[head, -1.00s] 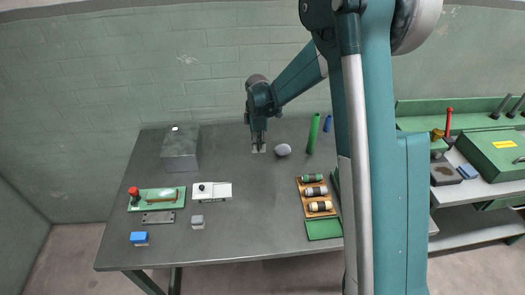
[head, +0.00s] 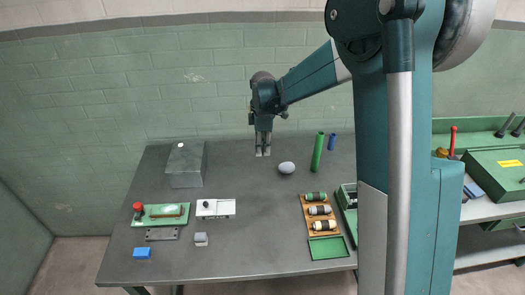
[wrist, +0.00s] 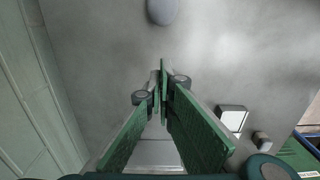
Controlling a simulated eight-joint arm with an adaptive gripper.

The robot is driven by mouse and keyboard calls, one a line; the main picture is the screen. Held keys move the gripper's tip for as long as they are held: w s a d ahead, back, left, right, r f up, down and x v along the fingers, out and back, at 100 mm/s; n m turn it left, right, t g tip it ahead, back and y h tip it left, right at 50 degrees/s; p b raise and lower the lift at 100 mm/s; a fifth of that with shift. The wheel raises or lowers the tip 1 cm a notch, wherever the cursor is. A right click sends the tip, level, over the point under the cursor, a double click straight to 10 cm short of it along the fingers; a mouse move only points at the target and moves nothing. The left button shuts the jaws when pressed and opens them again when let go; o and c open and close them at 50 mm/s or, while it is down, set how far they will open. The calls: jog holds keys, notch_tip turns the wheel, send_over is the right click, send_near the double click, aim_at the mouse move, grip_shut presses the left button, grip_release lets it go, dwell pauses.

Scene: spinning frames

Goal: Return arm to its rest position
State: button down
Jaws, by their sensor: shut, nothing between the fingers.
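My gripper (head: 263,151) hangs pointing down over the back of the grey table (head: 255,220), near its far edge. Its fingers are closed together with nothing between them. In the wrist view the gripper (wrist: 160,75) shows its two green fingers meeting at the tips. A grey rounded lump (head: 287,168) lies on the table just right of the gripper; it also shows at the top of the wrist view (wrist: 162,10).
A grey metal box (head: 186,165) stands at the back left. Upright green (head: 318,150) and blue (head: 332,141) cylinders stand right. A wooden tray of spools (head: 308,199) lies at right front. A green board (head: 162,214) and white device (head: 216,208) sit left. The table centre is clear.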

jog(key=s+d+r+m+t, duration=0.2)
jog(key=s+d+r+m, duration=0.2)
jog(key=s+r, duration=0.45)
jog(key=s+d+r+m+t, duration=0.1)
jog(key=s+d+r+m, duration=0.35)
jog(key=s+r, duration=0.35)
jog(key=s+d+f+m+t, duration=0.1)
jog(key=s+d+m+t, duration=0.1)
jog(key=s, duration=0.9)
jog(key=s+d+f+m+t+b, duration=0.1)
jog(key=s+d+m+t, duration=0.1)
jog(key=s+d+m, duration=0.2)
jog(key=shift+s+m, duration=1.75)
jog(key=shift+s, duration=2.3)
